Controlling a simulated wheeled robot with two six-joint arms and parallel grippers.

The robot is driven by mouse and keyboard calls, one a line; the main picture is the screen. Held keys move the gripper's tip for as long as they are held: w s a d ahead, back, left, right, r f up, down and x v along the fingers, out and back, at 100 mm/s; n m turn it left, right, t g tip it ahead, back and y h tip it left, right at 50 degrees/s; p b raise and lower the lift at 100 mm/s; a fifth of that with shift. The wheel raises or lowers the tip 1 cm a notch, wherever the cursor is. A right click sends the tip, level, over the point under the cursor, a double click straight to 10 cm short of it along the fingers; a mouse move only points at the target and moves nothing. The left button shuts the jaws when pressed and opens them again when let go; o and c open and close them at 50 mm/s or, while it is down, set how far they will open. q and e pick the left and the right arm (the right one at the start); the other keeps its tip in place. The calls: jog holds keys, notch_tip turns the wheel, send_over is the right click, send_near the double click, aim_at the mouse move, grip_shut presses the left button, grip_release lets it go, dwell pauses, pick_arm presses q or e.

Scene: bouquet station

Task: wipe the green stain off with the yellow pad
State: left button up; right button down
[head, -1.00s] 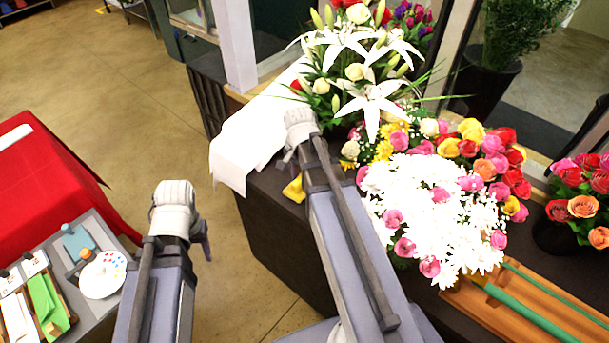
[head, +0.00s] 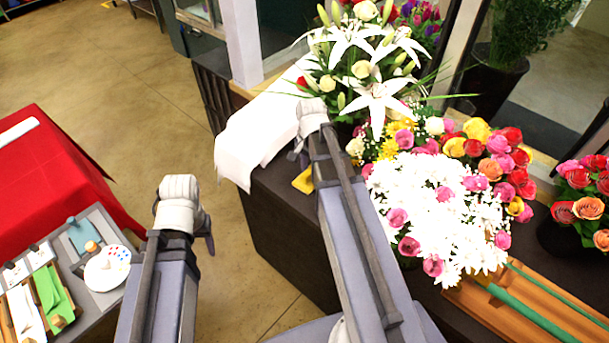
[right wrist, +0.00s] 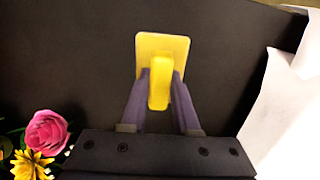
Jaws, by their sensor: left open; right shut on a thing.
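The yellow pad (right wrist: 176,45) is a flat square with a raised grip (right wrist: 159,90). My right gripper (right wrist: 160,88) is shut on that grip, with one finger on each side, over the dark counter top (right wrist: 90,60). In the head view a yellow edge of the pad (head: 303,181) shows beside my right gripper (head: 299,152), near the counter's front edge; the rest is hidden by my arm. I cannot tell whether the pad touches the counter. I see no green stain in either view. My left gripper (head: 208,236) is open and empty, out over the floor.
White paper (head: 245,150) hangs over the counter edge left of the pad. Lilies (head: 380,95), white blossoms (head: 430,210) and roses (head: 490,155) crowd the counter behind and right. A wooden crate (head: 500,310) stands at lower right. A grey craft table (head: 100,225) is at left.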

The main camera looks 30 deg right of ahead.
jog(key=shift+w+d, duration=0.15)
jog(key=shift+d, duration=0.15)
jog(key=shift+d, duration=0.1)
jog(key=shift+w+d+f, duration=0.1)
jog(key=shift+w+d, duration=0.25)
jog(key=shift+d, duration=0.5)
jog(key=shift+w+d, duration=0.35)
jog(key=shift+d, duration=0.5)
jog(key=shift+d, duration=0.1)
jog(key=shift+w+d, duration=0.25)
jog(key=shift+d, duration=0.35)
jog(key=shift+w+d, duration=0.3)
jog(key=shift+d, duration=0.3)
jog(key=shift+w+d, duration=0.25)
jog(key=shift+d, duration=0.35)
notch_tip(320, 180, up, 6)
jog(key=p, duration=0.6)
